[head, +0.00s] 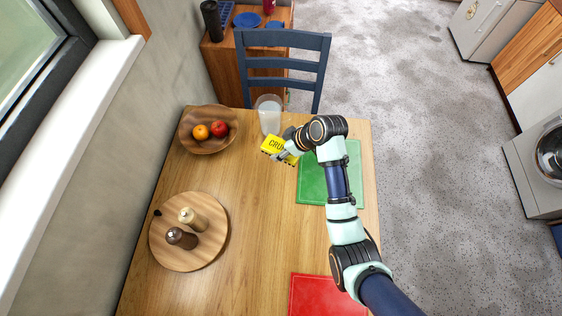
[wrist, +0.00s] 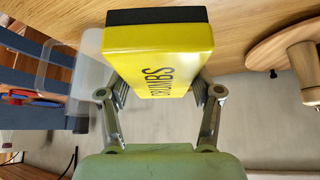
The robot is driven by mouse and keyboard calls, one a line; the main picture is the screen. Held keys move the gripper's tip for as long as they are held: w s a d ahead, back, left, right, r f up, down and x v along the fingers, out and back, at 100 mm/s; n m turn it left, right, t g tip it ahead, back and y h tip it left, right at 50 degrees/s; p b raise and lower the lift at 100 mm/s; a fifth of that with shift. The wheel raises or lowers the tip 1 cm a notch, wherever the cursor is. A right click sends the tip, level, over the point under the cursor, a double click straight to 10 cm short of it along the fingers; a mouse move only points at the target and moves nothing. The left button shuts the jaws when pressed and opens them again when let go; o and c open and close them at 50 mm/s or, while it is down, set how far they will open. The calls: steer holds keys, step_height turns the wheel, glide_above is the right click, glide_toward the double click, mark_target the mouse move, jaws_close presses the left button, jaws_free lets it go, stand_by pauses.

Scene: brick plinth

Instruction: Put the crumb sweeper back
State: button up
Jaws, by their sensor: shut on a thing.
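The crumb sweeper (head: 274,147) is a yellow block lettered "CRUMBS" with a dark strip along one edge. It also shows in the wrist view (wrist: 158,45), between the two fingers. My gripper (head: 287,153) is shut on it near the far end of the wooden table (head: 250,220), by the green mat. In the wrist view my gripper (wrist: 160,98) has a finger against each side of the sweeper. The sweeper's dark strip faces the table top. I cannot tell whether it touches the table.
A clear jug (head: 269,115) stands just behind the sweeper. A fruit bowl (head: 209,146) is at the back left. A round board (head: 205,255) with two mills is at the front left. Green (head: 312,185) and red (head: 315,296) mats lie right. The table's middle is clear.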

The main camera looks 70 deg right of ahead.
step_height(320, 180, down, 11)
steer(key=shift+d+r+b, duration=0.1)
steer(key=shift+b, duration=0.55)
steer(key=o, duration=1.1)
steer(key=shift+r, duration=0.15)
steer(key=p+v, duration=0.2)
steer(key=v, duration=1)
steer(key=shift+w+r, duration=0.15)
